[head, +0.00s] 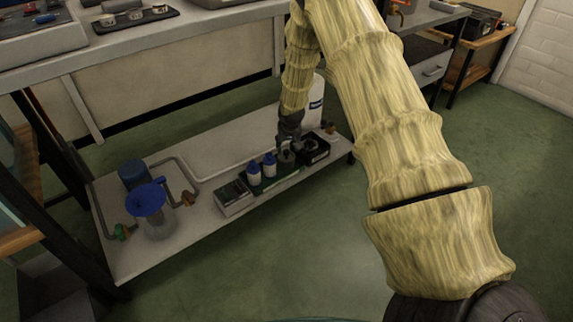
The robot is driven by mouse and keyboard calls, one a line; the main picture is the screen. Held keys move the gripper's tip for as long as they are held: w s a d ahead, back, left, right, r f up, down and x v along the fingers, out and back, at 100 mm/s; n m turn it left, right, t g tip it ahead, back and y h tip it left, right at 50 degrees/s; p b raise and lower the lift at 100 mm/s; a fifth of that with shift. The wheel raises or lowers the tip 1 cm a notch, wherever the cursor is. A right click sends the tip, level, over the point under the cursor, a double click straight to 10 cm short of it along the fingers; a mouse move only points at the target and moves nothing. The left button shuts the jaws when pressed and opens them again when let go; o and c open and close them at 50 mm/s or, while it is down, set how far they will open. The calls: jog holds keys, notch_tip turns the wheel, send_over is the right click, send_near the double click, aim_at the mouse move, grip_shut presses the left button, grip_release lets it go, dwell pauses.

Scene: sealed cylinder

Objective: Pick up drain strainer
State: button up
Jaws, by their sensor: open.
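My gripper (290,144) reaches down over the low white shelf, at the back right of its row of small items. It is open. Just below its fingers is a small grey-dark round item (286,158), possibly the drain strainer; it is too small and partly covered to tell. I cannot tell whether the fingers touch it or stand around it. No other thing in view is clearly a strainer.
A blue funnel (148,199) on a clear vessel, a blue cylinder (134,175) and pipes stand left.

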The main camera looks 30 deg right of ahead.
aim_at(287, 152)
jog(key=shift+a+b+x, duration=0.2)
jog(key=shift+b+x, duration=1.8)
jog(key=shift+x, duration=0.7)
jog(key=shift+s, duration=0.1)
grip_shut()
